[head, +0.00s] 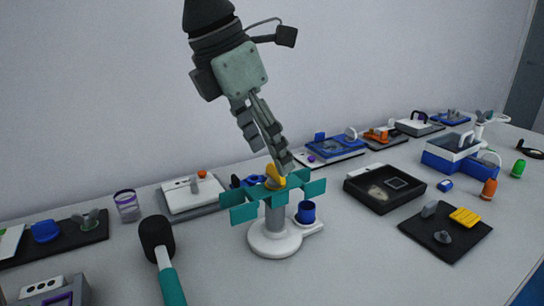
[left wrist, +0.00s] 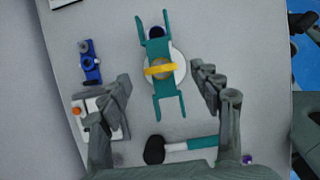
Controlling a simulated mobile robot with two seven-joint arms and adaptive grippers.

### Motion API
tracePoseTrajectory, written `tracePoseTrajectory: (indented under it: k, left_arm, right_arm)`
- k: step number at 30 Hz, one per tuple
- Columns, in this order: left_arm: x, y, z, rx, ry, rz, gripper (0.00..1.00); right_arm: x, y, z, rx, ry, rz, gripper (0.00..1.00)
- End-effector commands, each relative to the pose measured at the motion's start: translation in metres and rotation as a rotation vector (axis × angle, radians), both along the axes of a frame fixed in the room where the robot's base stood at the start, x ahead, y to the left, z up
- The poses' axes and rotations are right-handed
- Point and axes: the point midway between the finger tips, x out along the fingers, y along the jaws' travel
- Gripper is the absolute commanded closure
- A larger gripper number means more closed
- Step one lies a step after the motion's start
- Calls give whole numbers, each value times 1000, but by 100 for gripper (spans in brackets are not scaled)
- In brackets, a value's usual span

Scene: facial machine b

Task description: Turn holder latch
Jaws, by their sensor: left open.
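The holder stands on the table in the middle of the head view. It has teal arms (head: 243,213), a grey post and a round white base (head: 272,240). A yellow latch (head: 275,177) sits on top of it. In the left wrist view the yellow latch (left wrist: 160,69) is a bar lying across the teal body (left wrist: 168,88). My left gripper (head: 277,158) comes down from above and its fingertips are close over the latch. In the left wrist view its fingers (left wrist: 160,76) are spread, with the latch between them in the picture. Contact cannot be told. My right gripper is not seen.
A blue cup (head: 306,212) sits on the base's side arm. A black-headed, teal-handled tool (head: 157,238) lies left of the holder. A black tray (head: 385,187) and a black board (head: 446,233) lie to the right. Several devices line the wall.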

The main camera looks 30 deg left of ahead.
Motion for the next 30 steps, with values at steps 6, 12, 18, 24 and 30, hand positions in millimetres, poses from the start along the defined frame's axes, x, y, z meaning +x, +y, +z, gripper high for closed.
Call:
tracePoseTrajectory:
  k: [6, 12, 18, 24, 30]
  left_arm:
    - [7, -4, -20, 1, 2, 0, 36]
    - [8, -5, -23, 0, 0, 0, 36]
    - [8, -5, -22, 0, 0, 0, 49]
    - [8, -5, -22, -1, -1, 0, 73]
    - [8, -5, -22, -1, -1, -1, 87]
  right_arm:
    - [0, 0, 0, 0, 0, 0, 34]
    - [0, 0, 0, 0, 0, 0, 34]
    - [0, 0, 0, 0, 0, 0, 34]
    - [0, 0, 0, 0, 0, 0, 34]
    - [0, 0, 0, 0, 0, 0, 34]
